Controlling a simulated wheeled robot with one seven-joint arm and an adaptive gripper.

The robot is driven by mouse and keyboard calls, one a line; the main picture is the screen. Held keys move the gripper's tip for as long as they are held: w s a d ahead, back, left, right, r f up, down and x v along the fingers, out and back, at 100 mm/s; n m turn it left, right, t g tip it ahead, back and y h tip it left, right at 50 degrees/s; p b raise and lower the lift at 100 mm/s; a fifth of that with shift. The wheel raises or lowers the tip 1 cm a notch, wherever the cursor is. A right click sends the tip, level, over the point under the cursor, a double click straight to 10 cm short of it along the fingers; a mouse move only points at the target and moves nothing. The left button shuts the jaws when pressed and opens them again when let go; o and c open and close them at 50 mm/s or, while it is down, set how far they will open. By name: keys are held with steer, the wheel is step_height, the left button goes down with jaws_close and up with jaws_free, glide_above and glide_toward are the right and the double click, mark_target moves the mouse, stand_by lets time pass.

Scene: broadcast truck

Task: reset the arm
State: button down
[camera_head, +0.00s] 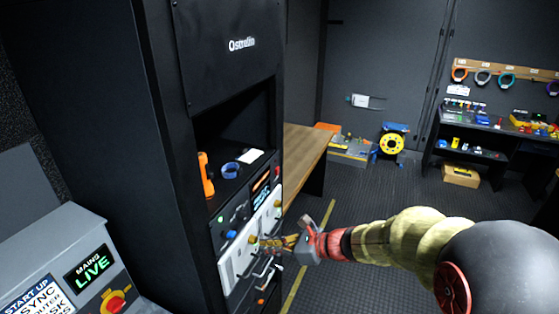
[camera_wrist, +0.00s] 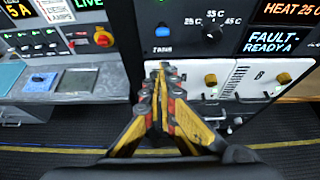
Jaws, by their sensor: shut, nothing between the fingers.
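My gripper (camera_head: 272,243) reaches left across the head view to the front of a tall black equipment rack (camera_head: 178,150). In the wrist view my gripper (camera_wrist: 160,72) points forward at the rack's lower panels, its yellow and dark fingers closed together and empty. White panels with yellow knobs stand just beyond it: one knob (camera_wrist: 210,79) is right of the fingertips, another (camera_wrist: 284,78) farther right. Metal handles show below these panels. Whether the fingertips touch the panel, I cannot tell.
A grey console with a "MAINS LIVE" display (camera_head: 88,262) and a red rotary switch (camera_head: 115,302) stands at lower left. An orange handset (camera_head: 206,175) and blue roll (camera_head: 231,169) sit in the rack's recess. A wooden desk (camera_head: 305,145) stands behind. Floor is open at centre right.

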steer(key=s+d+f+n+g+h+b, duration=0.1)
steer(key=s+d+f+n+g+h, duration=0.15)
steer(key=s+n, duration=0.4)
steer(key=s+d+f+n+g+h+b, duration=0.1)
steer(key=s+d+f+n+g+h, duration=0.15)
steer(key=s+n, duration=0.45)
steer(key=s+d+n+t+h+b, duration=0.3)
steer(key=s+d+b, duration=0.3)
steer(key=d, duration=0.3)
steer(key=s+d+n+t+h+b, duration=0.2)
steer(key=s+d+n+b, duration=0.4)
steer(key=d, duration=0.4)
steer(key=shift+s+d+r+t+h+b, duration=0.2)
steer(key=shift+s+r+t+h+b, duration=0.15)
steer(key=shift+s+h+b, duration=0.6)
steer(key=shift+s+p, duration=0.25)
steer(key=shift+p, duration=0.15)
